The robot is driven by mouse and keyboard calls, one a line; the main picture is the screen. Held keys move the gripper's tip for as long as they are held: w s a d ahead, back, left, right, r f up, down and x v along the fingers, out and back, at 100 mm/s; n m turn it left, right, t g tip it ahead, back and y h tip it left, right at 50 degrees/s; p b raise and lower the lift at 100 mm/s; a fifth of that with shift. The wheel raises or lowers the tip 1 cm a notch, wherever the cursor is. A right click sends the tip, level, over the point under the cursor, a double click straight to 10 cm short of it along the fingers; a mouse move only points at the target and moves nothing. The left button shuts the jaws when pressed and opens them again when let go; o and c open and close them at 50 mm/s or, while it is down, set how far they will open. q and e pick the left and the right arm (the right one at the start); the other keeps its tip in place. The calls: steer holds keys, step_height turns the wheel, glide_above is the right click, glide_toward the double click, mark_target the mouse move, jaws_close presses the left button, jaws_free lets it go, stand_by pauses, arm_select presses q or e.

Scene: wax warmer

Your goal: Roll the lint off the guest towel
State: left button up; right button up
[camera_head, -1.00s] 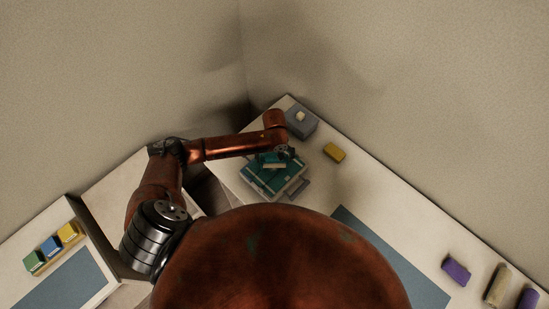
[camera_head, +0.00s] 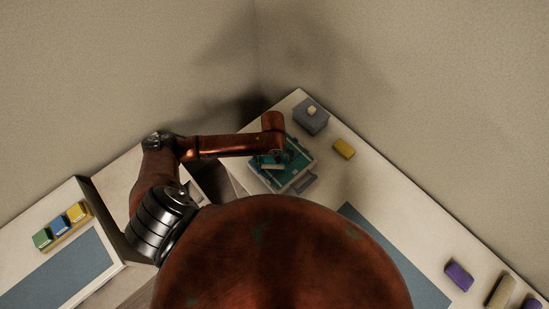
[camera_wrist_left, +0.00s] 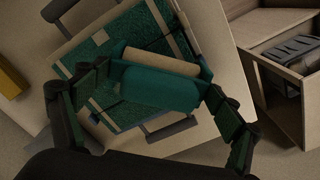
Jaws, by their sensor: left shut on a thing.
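The guest towel (camera_head: 293,157) is green with pale stripes. It lies flat on a pale tray (camera_head: 311,162) with grey handles. In the left wrist view the towel (camera_wrist_left: 143,31) shows small pale patches that may be lint. My left gripper (camera_head: 272,160) is over the towel's left part. It is shut on the lint roller, which has a teal body (camera_wrist_left: 160,88) and a cream roll (camera_wrist_left: 160,61). The roll's long side faces the towel; I cannot tell whether it touches. The roller hides part of the towel. My right gripper is out of view.
A grey box (camera_head: 311,119) with a cream knob and a yellow block (camera_head: 344,149) stand beyond the tray. A blue mat (camera_head: 385,250) and purple pieces (camera_head: 458,276) lie to the right. Coloured blocks (camera_head: 60,225) stand on the left table. Walls close the back.

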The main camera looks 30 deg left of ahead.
arm_select(q)
steer(key=shift+f, duration=0.65)
stand_by(1.3)
steer(key=shift+w+d, duration=0.1)
steer(key=shift+w+d, duration=0.3)
steer(key=shift+w, duration=0.6)
steer(key=shift+w+d, duration=0.3)
steer(key=shift+w, duration=0.6)
steer(key=shift+w+d, duration=0.3)
steer(key=shift+w, duration=0.6)
steer(key=shift+f, duration=0.25)
steer(key=shift+w+d+b, duration=0.2)
steer(key=shift+w+d, duration=0.15)
steer(key=shift+w, duration=0.55)
steer(key=shift+w+d+b, duration=0.15)
steer(key=shift+w+d, duration=0.15)
steer(key=shift+w, duration=0.55)
steer(key=shift+w+d+b, duration=0.2)
steer(key=shift+w+d, duration=0.15)
steer(key=shift+w, duration=0.55)
steer(key=shift+s, duration=0.1)
